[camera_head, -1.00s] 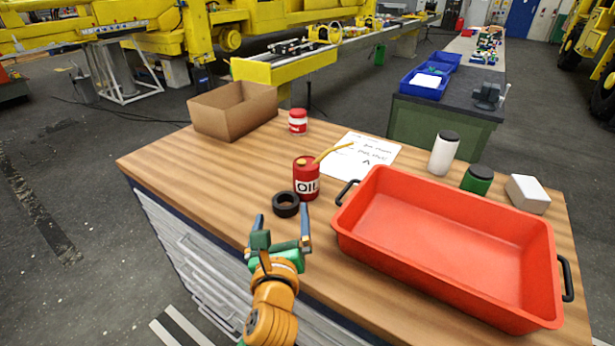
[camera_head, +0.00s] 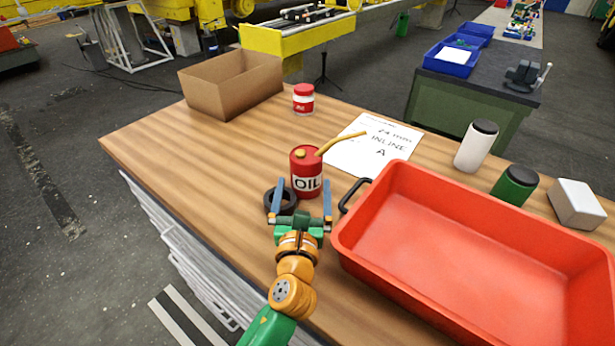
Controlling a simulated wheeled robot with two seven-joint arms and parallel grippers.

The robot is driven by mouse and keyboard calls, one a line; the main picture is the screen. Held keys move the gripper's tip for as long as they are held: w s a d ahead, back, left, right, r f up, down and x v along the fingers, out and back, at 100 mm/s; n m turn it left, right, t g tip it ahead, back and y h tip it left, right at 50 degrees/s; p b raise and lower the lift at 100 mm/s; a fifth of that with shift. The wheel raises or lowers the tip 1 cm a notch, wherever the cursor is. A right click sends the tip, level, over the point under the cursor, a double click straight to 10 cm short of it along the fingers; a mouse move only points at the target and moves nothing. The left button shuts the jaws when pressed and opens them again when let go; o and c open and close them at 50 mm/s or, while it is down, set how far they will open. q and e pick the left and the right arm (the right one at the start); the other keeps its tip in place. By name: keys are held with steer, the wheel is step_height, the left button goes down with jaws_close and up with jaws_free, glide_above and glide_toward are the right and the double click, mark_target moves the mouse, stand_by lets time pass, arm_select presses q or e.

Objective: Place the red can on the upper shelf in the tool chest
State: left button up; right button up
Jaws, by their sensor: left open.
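A red can (camera_head: 306,165) labelled OIL, with a yellow spout pointing right, stands upright on the wooden worktop. A smaller red and white can (camera_head: 304,104) stands farther back. My left gripper (camera_head: 302,186) is open, its two blue fingers pointing towards the OIL can from the near side, one finger at each side of its lower part in the picture. I cannot tell whether they touch it. The worktop sits on a cabinet with pale drawer fronts (camera_head: 180,250). No upper shelf shows. My right gripper is not in view.
A black ring (camera_head: 270,205) lies beside the OIL can, partly behind a finger. A large red tray (camera_head: 450,225) fills the right side. A cardboard box (camera_head: 215,98), a paper sheet (camera_head: 350,157), a white bottle (camera_head: 472,152), a green canister (camera_head: 510,190) and a white block (camera_head: 576,205) stand around.

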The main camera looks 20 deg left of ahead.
mark_target(307, 164)
arm_select(q)
steer(key=p+x, duration=0.1)
steer(key=x, duration=0.7)
steer(key=shift+w+f, duration=0.15)
steer(key=shift+w, duration=0.05)
steer(key=shift+s+d, duration=0.1)
steer(key=shift+s, duration=0.05)
steer(key=shift+c, duration=0.2)
steer(key=c, duration=1.5)
